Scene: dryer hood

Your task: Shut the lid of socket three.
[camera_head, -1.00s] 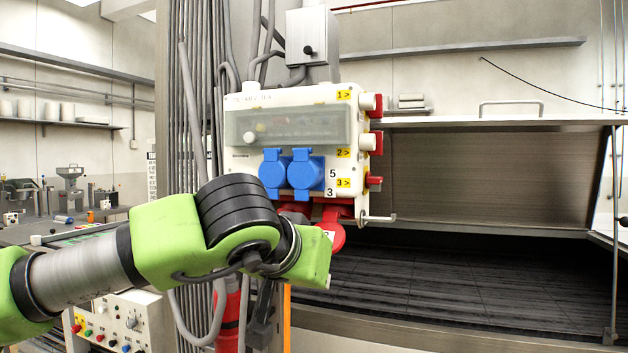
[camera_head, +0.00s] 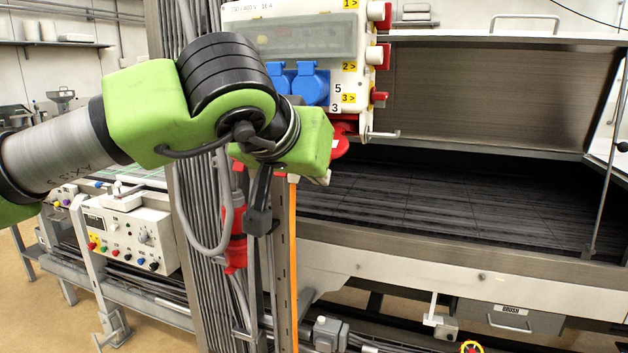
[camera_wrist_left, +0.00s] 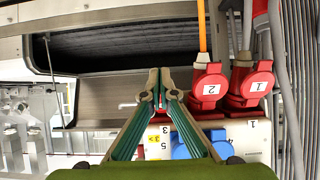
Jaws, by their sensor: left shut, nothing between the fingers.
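The socket box (camera_head: 290,42) hangs on the column in the head view, with two blue lids and the number 3 on its lower right. Below it, the red lid of socket three (camera_head: 340,146) hangs out, partly hidden by my left wrist. In the left wrist view the picture is upside down. There, my left gripper (camera_wrist_left: 160,76) is shut and empty, its tips together below the box's underside. A bit of red (camera_wrist_left: 159,99) shows between the fingers; most of socket three is hidden. The right gripper is not in view.
An orange cable (camera_wrist_left: 202,30) runs from socket two. The hood's dark bed (camera_head: 440,205) lies to the right.

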